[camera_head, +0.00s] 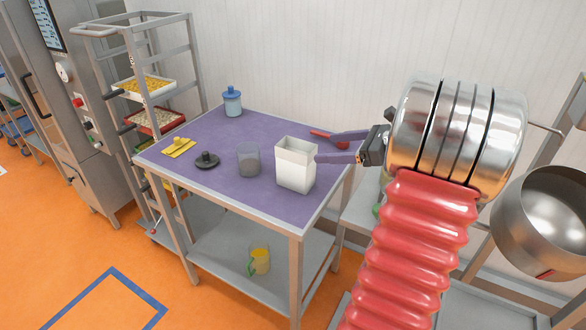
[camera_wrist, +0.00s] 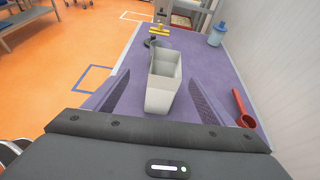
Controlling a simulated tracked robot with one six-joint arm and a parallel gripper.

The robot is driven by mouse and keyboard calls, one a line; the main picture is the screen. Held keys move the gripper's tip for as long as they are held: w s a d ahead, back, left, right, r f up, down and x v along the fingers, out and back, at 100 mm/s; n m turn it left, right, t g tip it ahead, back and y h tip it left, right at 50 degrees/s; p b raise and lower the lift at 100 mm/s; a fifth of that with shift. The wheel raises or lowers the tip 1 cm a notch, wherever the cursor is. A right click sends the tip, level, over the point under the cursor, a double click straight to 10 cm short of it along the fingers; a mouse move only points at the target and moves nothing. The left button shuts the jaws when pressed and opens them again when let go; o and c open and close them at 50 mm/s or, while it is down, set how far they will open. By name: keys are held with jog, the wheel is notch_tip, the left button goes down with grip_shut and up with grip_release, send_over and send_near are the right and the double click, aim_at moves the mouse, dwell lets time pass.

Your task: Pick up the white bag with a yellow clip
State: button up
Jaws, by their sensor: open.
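The white bag (camera_head: 296,168) stands upright on the purple table top, open at the top, near the right edge. It also shows in the wrist view (camera_wrist: 161,95), straight ahead between the lines of my fingers. No clip shows on it. A flat yellow piece with a raised knob (camera_head: 178,147), possibly the clip, lies at the table's left; it is at the far end in the wrist view (camera_wrist: 159,30). My gripper (camera_head: 323,147) is open and empty, just right of the bag. Its fingers point at the bag; whether their tips overlap its sides I cannot tell.
A red scoop (camera_wrist: 243,108) lies beside my right finger in the wrist view. A grey translucent cup (camera_head: 248,158) and a dark knobbed disc (camera_head: 207,160) stand left of the bag. A blue bottle (camera_head: 232,102) stands at the back, near the white wall.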

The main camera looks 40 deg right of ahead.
jog(key=shift+s+d+m, duration=0.25)
jog(key=shift+d+m, duration=0.15)
jog(key=shift+d, duration=0.35)
send_near(296, 147)
jog(key=shift+w+a+r, duration=0.1)
jog(key=shift+w+a, duration=0.1)
jog(key=shift+a, duration=0.5)
jog(key=shift+w+a+r, duration=0.1)
jog(key=shift+w+a, duration=0.1)
jog(key=shift+a, duration=0.45)
jog(key=shift+w+a+r, duration=0.1)
jog(key=shift+w+a, duration=0.1)
jog(key=shift+a, duration=0.5)
jog(key=shift+x, duration=2.65)
jog(key=shift+r, duration=0.1)
jog(key=c, duration=1.3)
